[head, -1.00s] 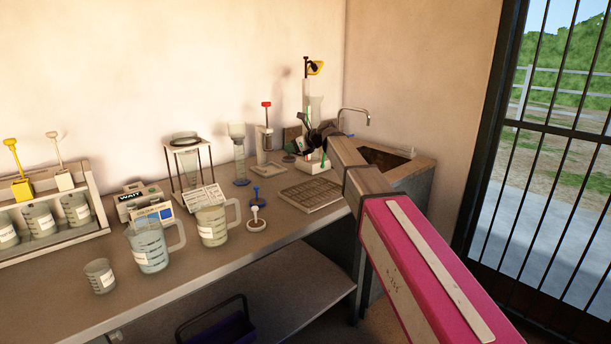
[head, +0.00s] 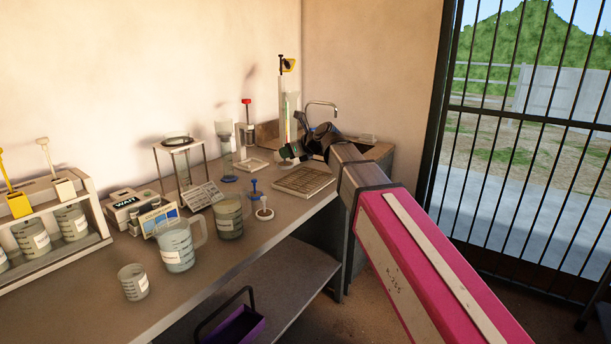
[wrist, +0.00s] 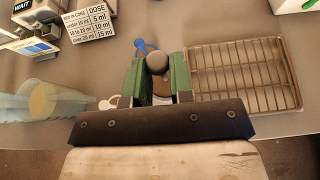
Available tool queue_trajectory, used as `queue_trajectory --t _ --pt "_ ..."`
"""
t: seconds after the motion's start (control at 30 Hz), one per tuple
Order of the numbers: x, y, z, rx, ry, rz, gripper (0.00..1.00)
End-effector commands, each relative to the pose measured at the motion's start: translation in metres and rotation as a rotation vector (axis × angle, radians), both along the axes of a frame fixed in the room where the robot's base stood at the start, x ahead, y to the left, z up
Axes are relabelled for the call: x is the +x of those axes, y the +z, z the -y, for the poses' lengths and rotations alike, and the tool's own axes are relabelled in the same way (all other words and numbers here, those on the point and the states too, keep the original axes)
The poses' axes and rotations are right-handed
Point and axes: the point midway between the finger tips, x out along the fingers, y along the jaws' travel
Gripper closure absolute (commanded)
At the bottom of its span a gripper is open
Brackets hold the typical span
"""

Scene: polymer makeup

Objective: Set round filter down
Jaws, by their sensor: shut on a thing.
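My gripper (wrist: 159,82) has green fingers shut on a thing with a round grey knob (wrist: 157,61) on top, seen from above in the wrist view. I take this to be the round filter; its lower part is hidden by the fingers and the dark wrist plate. In the wrist view the fingers appear between the dose card and the rack. I cannot tell whether the held thing touches the bench (head: 203,268).
The wire rack (wrist: 243,75) is right of the fingers. A blue-handled tool (head: 253,188) and a white round-based piece (head: 263,212) stand left of the rack. Jugs (head: 228,216), the dose card (wrist: 90,22) and a glass stand (head: 181,165) are further left. The sink (head: 362,150) is right.

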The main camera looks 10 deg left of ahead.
Motion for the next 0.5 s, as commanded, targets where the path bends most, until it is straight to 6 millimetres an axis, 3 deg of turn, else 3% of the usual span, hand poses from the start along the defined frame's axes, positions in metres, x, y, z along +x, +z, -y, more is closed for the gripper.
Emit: queue_trajectory --t 0.03,0.3,0.5 --pt "0.014 -0.006 0.001 0.000 -0.003 -0.002 1.00" --pt "0.066 -0.038 0.013 0.000 -0.002 -0.002 1.00" --pt "0.092 -0.055 0.019 0.000 0.000 -0.001 1.00"
